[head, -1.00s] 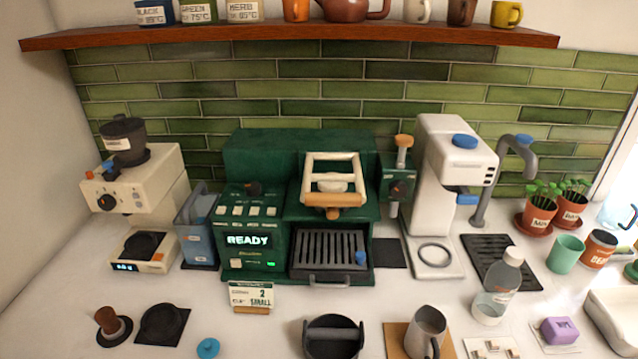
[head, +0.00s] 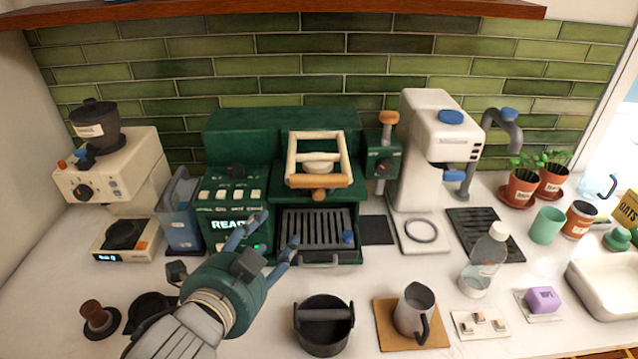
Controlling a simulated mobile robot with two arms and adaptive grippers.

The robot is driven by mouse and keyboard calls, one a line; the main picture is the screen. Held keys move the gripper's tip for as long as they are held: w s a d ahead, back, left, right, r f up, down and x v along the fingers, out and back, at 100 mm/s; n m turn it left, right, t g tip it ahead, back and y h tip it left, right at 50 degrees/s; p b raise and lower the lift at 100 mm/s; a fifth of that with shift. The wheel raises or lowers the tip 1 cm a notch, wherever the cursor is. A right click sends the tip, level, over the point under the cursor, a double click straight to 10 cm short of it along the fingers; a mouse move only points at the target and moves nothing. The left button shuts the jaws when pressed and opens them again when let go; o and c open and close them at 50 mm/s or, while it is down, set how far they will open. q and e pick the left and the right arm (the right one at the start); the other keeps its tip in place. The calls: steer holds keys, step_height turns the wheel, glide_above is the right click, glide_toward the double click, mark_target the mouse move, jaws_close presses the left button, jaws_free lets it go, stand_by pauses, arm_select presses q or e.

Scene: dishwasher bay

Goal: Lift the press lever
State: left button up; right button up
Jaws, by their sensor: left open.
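The press lever is a cream frame (head: 291,161) with a wooden crossbar handle (head: 318,181) at its front. It sits on top of the green coffee machine (head: 245,135), with the handle low at the front over the brew area. My left gripper (head: 270,232) is open and empty. Its blue fingers are spread in front of the machine's button panel, below and to the left of the lever handle and apart from it. The gripper hides part of the READY display (head: 228,224). My right gripper is not in view.
A slatted drip tray (head: 316,229) lies below the lever. A white machine (head: 425,150) stands to the right and a cream grinder (head: 110,175) to the left. A black knock box (head: 323,325) and a steel pitcher (head: 414,308) stand on the front counter.

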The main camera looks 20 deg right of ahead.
mark_target(317, 186)
arm_select(q)
steer(key=d+r+m+h, duration=0.2)
steer(key=d+r+m, duration=0.3)
steer(key=m, duration=0.1)
steer(key=p+x, duration=0.1)
steer(key=x, duration=0.2)
steer(key=p+x, duration=0.1)
steer(key=x, duration=0.2)
steer(key=r+p+x, duration=0.1)
steer(key=x, duration=0.2)
steer(key=shift+w+d, duration=0.15)
steer(key=shift+d, duration=0.15)
steer(key=shift+w+d+f, duration=0.2)
steer(key=shift+w+d, duration=0.15)
steer(key=shift+w, duration=0.1)
steer(key=shift+c, duration=0.5)
jaws_close()
